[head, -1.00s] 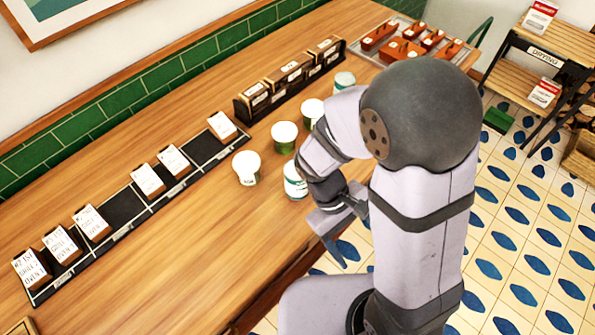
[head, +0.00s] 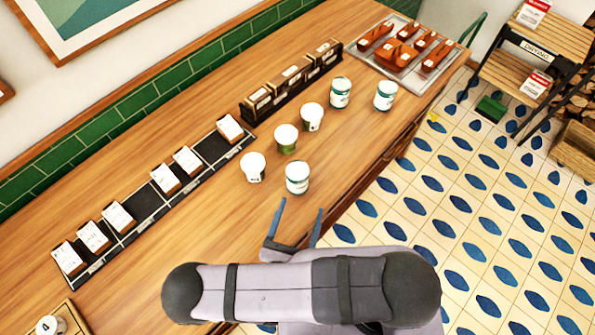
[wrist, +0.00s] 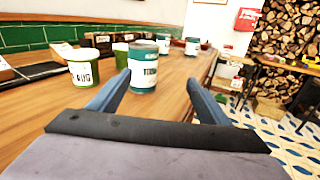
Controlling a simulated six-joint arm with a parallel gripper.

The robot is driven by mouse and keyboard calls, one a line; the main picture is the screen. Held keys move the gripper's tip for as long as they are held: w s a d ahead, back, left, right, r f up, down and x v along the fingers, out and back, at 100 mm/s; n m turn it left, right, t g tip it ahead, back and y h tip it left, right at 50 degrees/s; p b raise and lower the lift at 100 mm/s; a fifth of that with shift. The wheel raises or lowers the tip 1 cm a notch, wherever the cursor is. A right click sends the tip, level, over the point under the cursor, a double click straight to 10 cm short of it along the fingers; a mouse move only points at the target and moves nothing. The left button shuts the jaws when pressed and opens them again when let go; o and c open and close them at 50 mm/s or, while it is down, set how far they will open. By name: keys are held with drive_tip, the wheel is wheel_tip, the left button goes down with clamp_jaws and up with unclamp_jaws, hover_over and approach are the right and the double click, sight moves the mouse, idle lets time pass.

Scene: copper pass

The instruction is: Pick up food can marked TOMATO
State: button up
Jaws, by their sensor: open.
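A teal-and-white can (head: 297,178) stands upright near the counter's front edge. In the wrist view the nearest can (wrist: 143,70) has a teal band with blurred white lettering that seems to begin with T; I cannot read it surely as TOMATO. My gripper (head: 302,209) is open and empty, low over the counter edge, its fingers pointing at this can. In the wrist view the can shows between the fingertips, nearer the left finger and apparently just beyond them. A white-lidded green-labelled tub (wrist: 83,68) stands to its left.
Other tubs (head: 253,167) (head: 286,138) (head: 312,116) stand close behind the can. Two more teal cans (head: 340,92) (head: 385,95) stand farther along the counter. A ticket rail (head: 145,200) and dark box rack (head: 290,82) line the wall. A tray (head: 438,75) holds orange-brown items.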

sight(296, 188)
drive_tip(key=shift+s+a+f+n+t+y+p, duration=0.2)
drive_tip(key=shift+a+n+y, duration=0.35)
drive_tip(key=shift+n+y, duration=0.25)
drive_tip(key=shift+s+a+f+n+t+y+p, duration=0.1)
drive_tip(key=shift+s+a+f+n+t+y, duration=0.1)
drive_tip(key=shift+a+n+y, duration=0.55)
drive_tip(key=shift+w+d, duration=0.25)
drive_tip(key=shift+w, duration=0.9)
drive_tip(key=shift+w+d, duration=0.2)
drive_tip(key=shift+w, duration=0.9)
drive_tip(key=shift+w+d, duration=0.25)
drive_tip(key=shift+w, duration=0.9)
drive_tip(key=shift+w, duration=0.15)
drive_tip(key=shift+w+d+f, duration=0.1)
drive_tip(key=shift+w+d, duration=0.15)
drive_tip(key=shift+w, duration=0.65)
drive_tip(key=shift+w+d+f, duration=0.1)
drive_tip(key=shift+w+d, duration=0.1)
drive_tip(key=shift+w, duration=0.7)
drive_tip(key=shift+w+r, duration=0.1)
drive_tip(key=shift+w, duration=0.55)
drive_tip(key=c, duration=1.5)
